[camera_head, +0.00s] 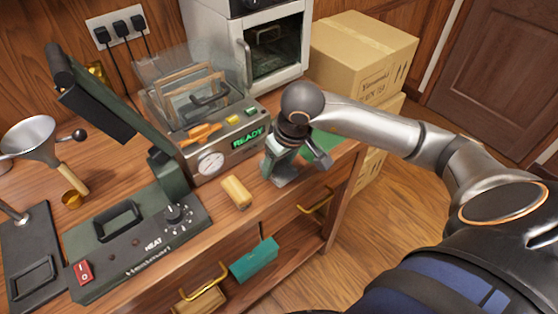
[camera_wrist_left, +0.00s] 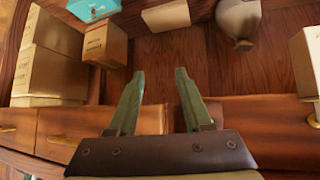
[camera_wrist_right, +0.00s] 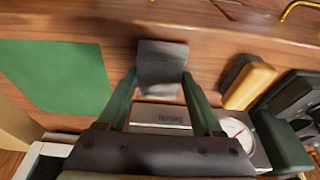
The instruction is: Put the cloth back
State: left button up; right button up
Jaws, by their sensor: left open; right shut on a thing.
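The cloth is a small grey folded piece (camera_head: 287,179) at the counter's front right. It also shows between the fingertips in the right wrist view (camera_wrist_right: 162,68). My right gripper (camera_head: 281,163) points down and is shut on the cloth, close to the wooden counter (camera_head: 205,220). Whether the cloth touches the counter is hard to tell. A flat green mat (camera_wrist_right: 62,78) lies beside it, partly hidden by my arm in the head view. My left gripper (camera_wrist_left: 157,95) shows only in its wrist view, open, with nothing between its fingers.
A wooden-topped brush (camera_head: 237,190) lies left of the cloth. Behind stands a machine with a gauge and READY display (camera_head: 230,140). A dark heat press (camera_head: 135,245) fills the left. A teal box (camera_head: 254,260) shows at an open drawer below. Cardboard boxes (camera_head: 362,55) stand at right.

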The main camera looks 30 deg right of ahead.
aim_at(288, 176)
jog(key=shift+f, duration=0.15)
jog(key=o, duration=1.2)
jog(key=shift+r, duration=0.55)
jog(key=v, duration=1.1)
jog(key=shift+r, duration=0.15)
jog(key=shift+s, duration=0.15)
